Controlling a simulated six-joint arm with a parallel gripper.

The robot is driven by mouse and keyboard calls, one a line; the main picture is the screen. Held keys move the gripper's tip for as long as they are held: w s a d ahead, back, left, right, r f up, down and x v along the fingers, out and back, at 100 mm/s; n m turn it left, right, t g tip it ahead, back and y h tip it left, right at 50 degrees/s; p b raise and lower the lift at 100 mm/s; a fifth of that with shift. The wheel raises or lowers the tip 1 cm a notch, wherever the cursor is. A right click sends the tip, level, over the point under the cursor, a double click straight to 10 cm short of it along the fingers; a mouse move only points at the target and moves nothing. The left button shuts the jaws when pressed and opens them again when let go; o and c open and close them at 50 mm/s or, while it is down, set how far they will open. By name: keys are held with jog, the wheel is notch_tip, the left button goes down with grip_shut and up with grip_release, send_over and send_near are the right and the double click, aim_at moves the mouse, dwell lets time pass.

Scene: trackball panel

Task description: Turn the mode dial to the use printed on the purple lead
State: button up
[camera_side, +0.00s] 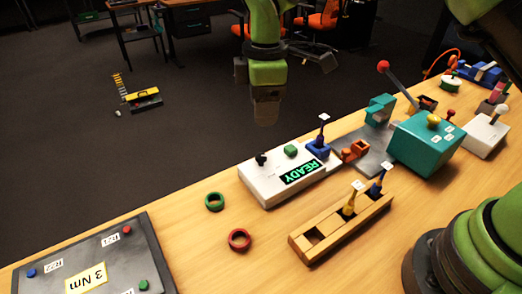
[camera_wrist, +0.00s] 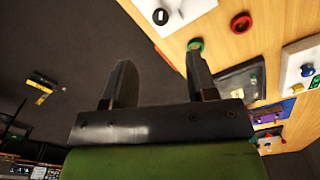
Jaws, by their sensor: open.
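My gripper (camera_side: 266,108) hangs above the far side of the table, behind the white box, in the side view. Its two dark fingers are apart and empty in the wrist view (camera_wrist: 160,80). I cannot identify the mode dial for certain. At the right of the wrist view a white panel (camera_wrist: 293,60) carries a small blue knob (camera_wrist: 307,70). I see no clearly purple lead and no readable print on one. The white box (camera_side: 270,190) has a black knob (camera_side: 260,159), also seen in the wrist view (camera_wrist: 161,17).
The white box shows READY (camera_side: 300,172). A green ring (camera_side: 214,201) and a red ring (camera_side: 239,239) lie on bare wood. A wooden block (camera_side: 330,232) holds yellow and blue handled tools. A dark 3 Nm board (camera_side: 130,262) is front left; a teal box (camera_side: 424,146) with a lever is right.

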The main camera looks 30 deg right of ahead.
aim_at(261, 156)
jog(key=shift+n, duration=0.3)
jog(key=f, duration=1.1)
jog(key=shift+w+a+f, duration=0.15)
jog(key=shift+a, duration=0.05)
jog(key=c, duration=0.9)
